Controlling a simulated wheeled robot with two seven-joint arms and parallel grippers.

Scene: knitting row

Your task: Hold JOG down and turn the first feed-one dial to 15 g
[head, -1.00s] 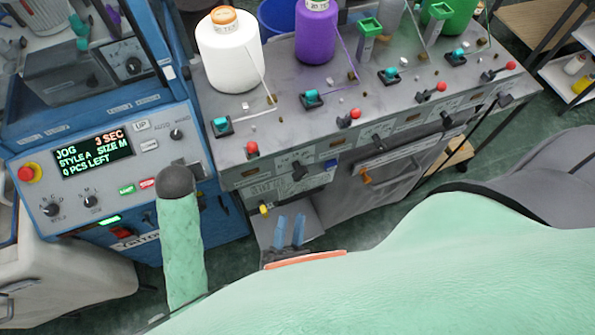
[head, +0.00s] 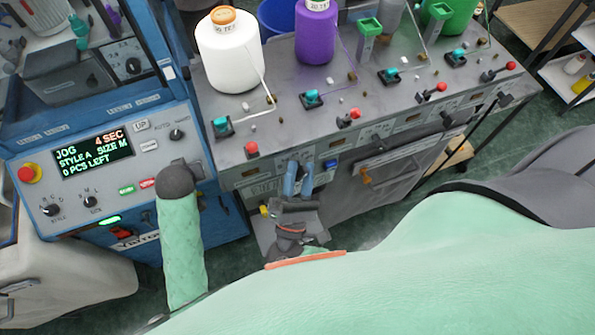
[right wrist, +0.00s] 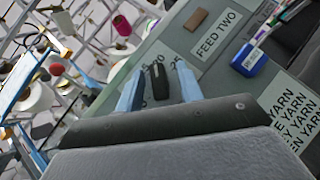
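The blue control panel's display (head: 92,157) reads JOG, 4 SEC, STYLE A, SIZE M, 0 PCS LEFT. My left gripper (head: 177,180) is at the panel's right side, seen from behind as a dark rounded end; its fingertips and any JOG button under it are hidden. My right gripper (head: 298,178) has its blue fingers at the front face of the grey yarn unit, covering the dial there. In the right wrist view, the open fingers (right wrist: 160,90) stand either side of a black dial (right wrist: 160,82), with gaps visible. Its scale is only partly readable.
A FEED TWO label (right wrist: 217,35) and a blue block (right wrist: 249,61) lie right of the dial. A red-knobbed lever (head: 251,149) stands above it on the unit's edge. A red stop button (head: 27,173) is at the panel's left. Yarn cones (head: 229,55) stand on top.

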